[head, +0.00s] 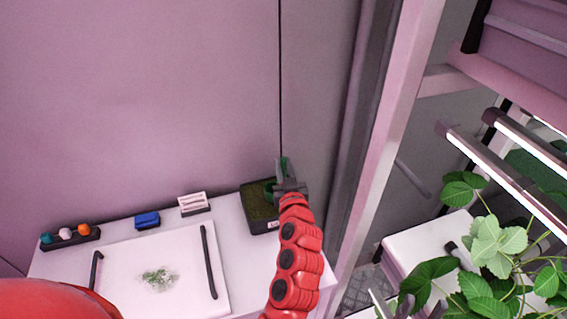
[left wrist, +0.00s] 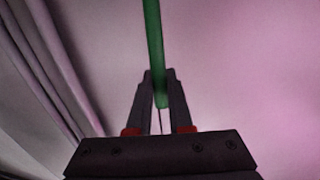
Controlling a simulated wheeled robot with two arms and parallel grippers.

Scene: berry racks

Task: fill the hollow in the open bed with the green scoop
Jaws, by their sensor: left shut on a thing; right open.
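My left gripper (head: 287,187) is shut on the green scoop (head: 283,168), over the right side of a dark bin (head: 247,186) with brownish-green fill. The scoop's handle stands up above the fingers, and a green part shows low beside the bin's fill. In the left wrist view the green handle (left wrist: 153,45) runs between the fingertips (left wrist: 160,88); the scoop's bowl is not clear there. My right gripper (head: 408,306) is partly in view at the bottom edge near the leaves, open. I cannot make out the open bed or its hollow.
The white table (head: 240,262) holds a tray of coloured balls (head: 70,237), a blue block (head: 147,220), a white-and-dark holder (head: 195,204) and a white board (head: 185,260). A rack post (head: 385,150) and leafy plants (head: 487,240) stand to the right.

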